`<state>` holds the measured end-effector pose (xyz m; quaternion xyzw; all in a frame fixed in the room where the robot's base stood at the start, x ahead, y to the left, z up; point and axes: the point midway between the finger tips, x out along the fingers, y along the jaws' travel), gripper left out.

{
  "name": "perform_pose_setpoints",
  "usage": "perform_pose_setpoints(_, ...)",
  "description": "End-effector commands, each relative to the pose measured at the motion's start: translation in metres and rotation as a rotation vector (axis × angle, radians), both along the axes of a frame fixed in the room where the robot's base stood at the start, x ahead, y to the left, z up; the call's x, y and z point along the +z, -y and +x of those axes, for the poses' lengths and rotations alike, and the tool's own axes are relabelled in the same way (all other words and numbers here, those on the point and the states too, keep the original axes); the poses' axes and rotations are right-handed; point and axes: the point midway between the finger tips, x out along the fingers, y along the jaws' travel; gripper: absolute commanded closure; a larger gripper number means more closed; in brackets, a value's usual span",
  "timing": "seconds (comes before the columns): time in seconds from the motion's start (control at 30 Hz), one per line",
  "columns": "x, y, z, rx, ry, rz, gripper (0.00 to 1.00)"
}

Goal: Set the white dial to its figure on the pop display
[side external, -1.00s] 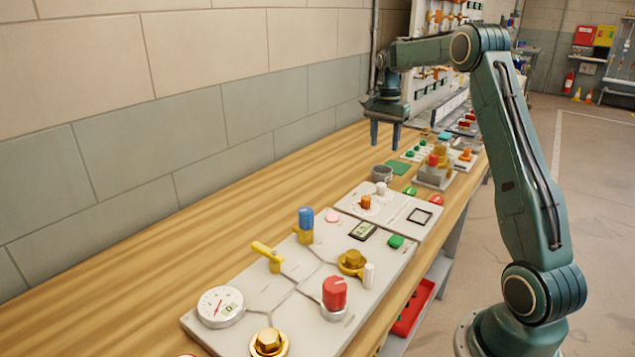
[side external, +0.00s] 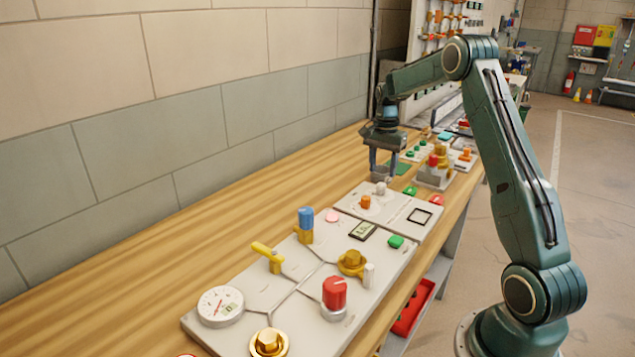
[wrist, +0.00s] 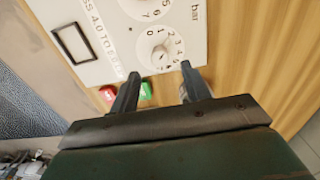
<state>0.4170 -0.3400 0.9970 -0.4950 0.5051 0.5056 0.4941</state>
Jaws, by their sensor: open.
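The white dial (wrist: 160,54) sits in a ring of printed figures on a pale panel in the wrist view. Its setting is too small to read. It shows in the side view as a small white knob (side external: 381,188) at the panel's far end. My gripper (wrist: 160,69) is open and empty; its fingertips appear on either side of the dial's lower edge in the wrist view. In the side view my gripper (side external: 384,176) hangs just above and behind the dial, apparently not touching it. No display is legibly marked "pop"; a small digital display (side external: 362,231) is on the nearer panel.
The nearer panel holds a gauge (side external: 221,306) and a red knob (side external: 334,292).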

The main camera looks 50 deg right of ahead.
Motion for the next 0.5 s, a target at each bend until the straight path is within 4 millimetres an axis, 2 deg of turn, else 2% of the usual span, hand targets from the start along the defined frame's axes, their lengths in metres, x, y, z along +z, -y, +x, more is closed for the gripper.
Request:
perform_pose_setpoints(0.2,-0.033,0.0,-0.001,0.0,-0.003,0.002,0.53)
perform_pose_setpoints(0.5,-0.057,0.0,-0.002,0.0,-0.001,0.0,0.53)
